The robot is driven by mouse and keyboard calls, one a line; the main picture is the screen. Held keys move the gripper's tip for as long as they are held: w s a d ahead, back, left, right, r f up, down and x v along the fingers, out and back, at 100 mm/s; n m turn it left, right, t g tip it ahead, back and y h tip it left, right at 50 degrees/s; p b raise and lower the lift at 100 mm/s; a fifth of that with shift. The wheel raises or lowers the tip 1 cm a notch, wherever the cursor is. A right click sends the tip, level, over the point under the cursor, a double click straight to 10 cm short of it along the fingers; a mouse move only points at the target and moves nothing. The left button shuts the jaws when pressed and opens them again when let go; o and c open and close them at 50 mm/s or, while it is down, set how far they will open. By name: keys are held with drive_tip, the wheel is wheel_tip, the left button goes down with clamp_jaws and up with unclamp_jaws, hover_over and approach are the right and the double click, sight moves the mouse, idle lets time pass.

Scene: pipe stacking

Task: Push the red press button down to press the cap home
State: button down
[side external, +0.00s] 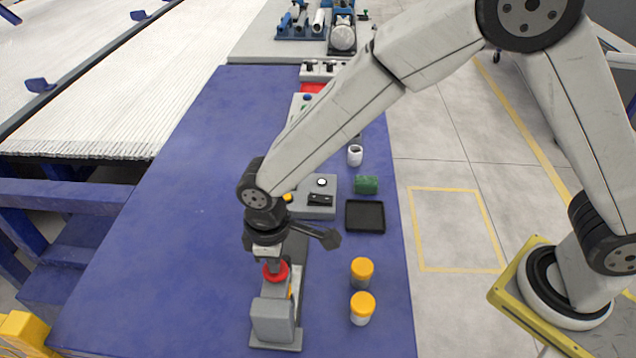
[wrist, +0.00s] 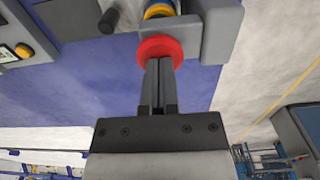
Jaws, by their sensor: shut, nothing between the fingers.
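The red press button (side external: 275,272) is on top of the grey press (side external: 273,318) near the front of the blue table. It also shows in the wrist view as a red disc (wrist: 161,48). My gripper (side external: 272,256) is shut and empty, pointing down with its fingertips at the button's top. In the wrist view the closed fingers (wrist: 159,65) meet the red disc; I cannot tell how firmly they touch. A yellow ring (wrist: 158,11) shows beyond the button in the wrist view, partly hidden; whether it is the cap I cannot tell.
Two yellow-capped jars (side external: 362,308) stand right of the press. A black tray (side external: 365,216), a green block (side external: 366,185), a white cup (side external: 355,155) and a grey control box (side external: 318,200) lie farther back. The table's left half (side external: 170,240) is clear.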

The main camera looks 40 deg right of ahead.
drive_tip(key=shift+f, duration=0.7)
idle(1.0)
drive_tip(key=shift+r, duration=3.55)
drive_tip(key=s+d+m+t, duration=0.1)
drive_tip(key=s+d+m, duration=0.1)
drive_tip(key=d, duration=0.7)
drive_tip(key=s+d+m, duration=0.3)
drive_tip(key=d+m, duration=0.1)
drive_tip(key=d, duration=0.5)
drive_tip(key=s+d+m+t, duration=0.1)
drive_tip(key=s+d+m, duration=0.1)
drive_tip(key=d, duration=0.7)
drive_tip(key=shift+s+r+m+t, duration=0.3)
drive_tip(key=shift+m, duration=0.2)
